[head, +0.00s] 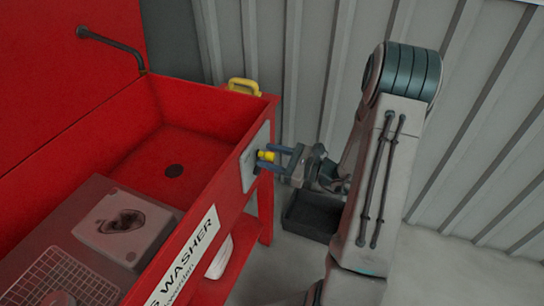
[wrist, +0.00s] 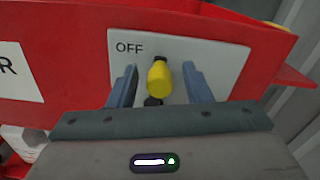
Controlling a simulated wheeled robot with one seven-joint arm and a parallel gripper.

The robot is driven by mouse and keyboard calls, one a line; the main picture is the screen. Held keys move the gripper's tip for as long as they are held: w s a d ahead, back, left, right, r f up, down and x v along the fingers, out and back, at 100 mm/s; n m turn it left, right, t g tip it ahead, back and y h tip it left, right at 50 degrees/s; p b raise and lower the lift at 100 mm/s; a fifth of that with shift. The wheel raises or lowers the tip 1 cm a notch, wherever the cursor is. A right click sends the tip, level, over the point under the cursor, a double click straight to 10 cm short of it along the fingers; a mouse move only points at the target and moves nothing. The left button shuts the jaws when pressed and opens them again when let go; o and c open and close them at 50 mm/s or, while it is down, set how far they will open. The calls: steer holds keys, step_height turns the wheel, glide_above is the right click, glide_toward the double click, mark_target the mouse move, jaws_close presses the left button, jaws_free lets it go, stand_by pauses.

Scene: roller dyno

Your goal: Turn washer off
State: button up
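The red parts washer (head: 225,195) stands at the left in the head view, with a grey switch plate (head: 252,160) on its near right side. The plate (wrist: 222,55) reads OFF at its upper left in the wrist view. A yellow knob (wrist: 159,77) sticks out from the plate; it also shows in the head view (head: 266,156). My gripper (wrist: 160,88) is open, with one finger on each side of the knob and a visible gap on both sides. In the head view my gripper (head: 276,157) faces the plate from the right. The lower plate is hidden by my gripper.
A yellow handle (head: 243,86) sits on the washer's back right rim. A dark bin (head: 310,215) stands on the floor below my arm. A corrugated wall rises behind. Inside the washer are a grey part (head: 125,225) and a wire basket (head: 62,278).

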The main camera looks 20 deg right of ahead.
steer(key=v, duration=1.4)
steer(key=shift+b, duration=0.35)
steer(key=shift+w, duration=0.15)
